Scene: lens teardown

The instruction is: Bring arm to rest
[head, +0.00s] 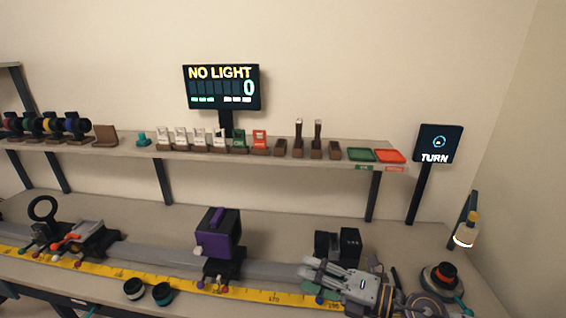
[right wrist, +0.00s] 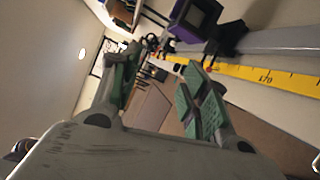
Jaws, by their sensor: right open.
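My right gripper (head: 318,278) is over the right part of the bench in the head view, close in front of a black two-part device (head: 349,244). In the right wrist view its two green-padded fingers (right wrist: 155,90) stand apart with nothing between them. My left gripper does not show in either view.
A purple box (head: 220,234) stands on the rail behind a yellow measuring strip (head: 258,296); it also shows in the right wrist view (right wrist: 196,18). Two dark rings (head: 148,291) lie at the front. A lamp (head: 466,232) and a red-topped round device (head: 443,277) stand right.

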